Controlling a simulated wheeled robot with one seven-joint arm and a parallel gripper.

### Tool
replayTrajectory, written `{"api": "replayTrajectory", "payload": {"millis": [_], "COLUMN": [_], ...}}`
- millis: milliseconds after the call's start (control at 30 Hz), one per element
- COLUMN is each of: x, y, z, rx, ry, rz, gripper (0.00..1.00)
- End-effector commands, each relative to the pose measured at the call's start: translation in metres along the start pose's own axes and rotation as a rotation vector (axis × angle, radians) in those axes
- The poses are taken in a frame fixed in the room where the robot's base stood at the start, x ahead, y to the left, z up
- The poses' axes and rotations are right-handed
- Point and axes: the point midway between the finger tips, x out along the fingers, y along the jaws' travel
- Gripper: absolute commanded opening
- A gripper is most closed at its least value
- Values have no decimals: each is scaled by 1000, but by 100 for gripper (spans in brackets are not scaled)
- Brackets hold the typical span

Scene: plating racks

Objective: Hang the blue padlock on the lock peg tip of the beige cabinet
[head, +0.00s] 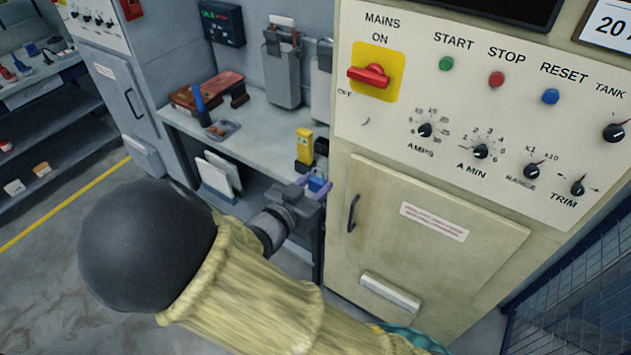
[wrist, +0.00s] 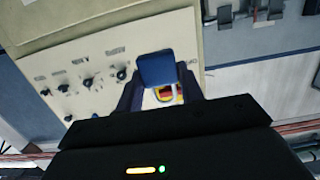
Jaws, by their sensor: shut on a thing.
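The blue padlock (wrist: 157,68) is held between the two fingers of my gripper (wrist: 158,92) in the wrist view. In the head view it is a small blue-purple shape (head: 318,184) at the end of my gripper (head: 310,192), partly covered by it. The beige cabinet (head: 430,265) stands to the right, with a red rotary switch (head: 369,76) on a yellow plate. A small thin hook-like shape (head: 365,121) below the plate may be the lock peg; its tip is too small to make out. In the head view the padlock is left of the cabinet front and lower than this shape.
A grey bench (head: 262,140) behind my gripper carries a yellow meter (head: 304,146), a blue-handled tool (head: 200,105) and a brown box (head: 205,90). The cabinet has knobs, buttons and a door handle (head: 352,212). A blue mesh fence (head: 580,290) stands at right; the left floor is clear.

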Motion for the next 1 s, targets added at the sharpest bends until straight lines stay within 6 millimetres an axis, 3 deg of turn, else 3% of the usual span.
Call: {"api": "replayTrajectory", "payload": {"millis": [600,1000], "x": [-29,-31], "y": [0,0], "z": [3,5], "rx": [-1,0], "ry": [-1,-1], "rz": [-1,0], "gripper": [14,14]}}
